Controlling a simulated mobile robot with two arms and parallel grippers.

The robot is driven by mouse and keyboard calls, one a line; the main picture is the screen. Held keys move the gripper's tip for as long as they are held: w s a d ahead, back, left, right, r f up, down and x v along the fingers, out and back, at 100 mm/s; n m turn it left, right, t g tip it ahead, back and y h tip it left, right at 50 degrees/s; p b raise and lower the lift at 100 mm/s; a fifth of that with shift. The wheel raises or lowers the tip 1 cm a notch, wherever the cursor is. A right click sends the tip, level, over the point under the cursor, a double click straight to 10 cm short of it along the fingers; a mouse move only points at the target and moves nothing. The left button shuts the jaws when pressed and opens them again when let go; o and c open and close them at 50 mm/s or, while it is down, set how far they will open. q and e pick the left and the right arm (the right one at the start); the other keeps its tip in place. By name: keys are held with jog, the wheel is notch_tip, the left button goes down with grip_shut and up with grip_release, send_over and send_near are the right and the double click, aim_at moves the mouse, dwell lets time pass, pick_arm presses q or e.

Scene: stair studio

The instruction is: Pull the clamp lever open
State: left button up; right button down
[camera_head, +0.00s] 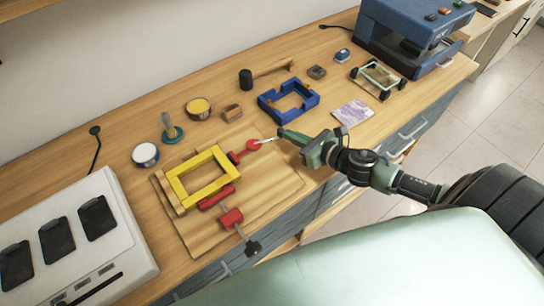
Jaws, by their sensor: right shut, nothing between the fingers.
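A red clamp (232,218) sits at the front of a yellow rectangular frame (228,160) on a wooden board (268,188). Other red parts (253,145) are at the frame's back right corner, with a thin pale rod pointing toward my right gripper. I cannot tell for sure which part is the lever. My right gripper (283,133) is shut and empty, just right of the rod's end. Whether it touches the rod is too small to tell. My left gripper is not in view.
A blue frame (268,103) and a patterned pad (353,113) are beyond my right gripper. A cup (199,108), a white-topped jar (146,155) and a mallet (246,79) stand behind the board. A white device (125,238) is at left. The bench's right part of the board is clear.

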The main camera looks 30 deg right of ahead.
aim_at(283, 118)
jog(key=w+n+g+y+b, duration=0.1)
jog(key=w+n+y+b, duration=0.1)
jog(key=b, duration=0.2)
jog(key=w+n+g+y+b, duration=0.1)
jog(key=w+n+y+b, duration=0.1)
jog(key=b, duration=0.2)
jog(key=w+d+n+g+y+b, duration=0.1)
jog(key=w+n+g+y+b, duration=0.1)
jog(key=b, duration=0.3)
jog(key=shift+w+d+f, duration=0.1)
jog(key=shift+w+f, duration=0.15)
jog(key=shift+f, duration=0.05)
jog(key=shift+w+r+b, duration=0.2)
jog(key=shift+w+b, duration=0.05)
jog(key=shift+b, duration=0.4)
jog(key=shift+r, duration=0.2)
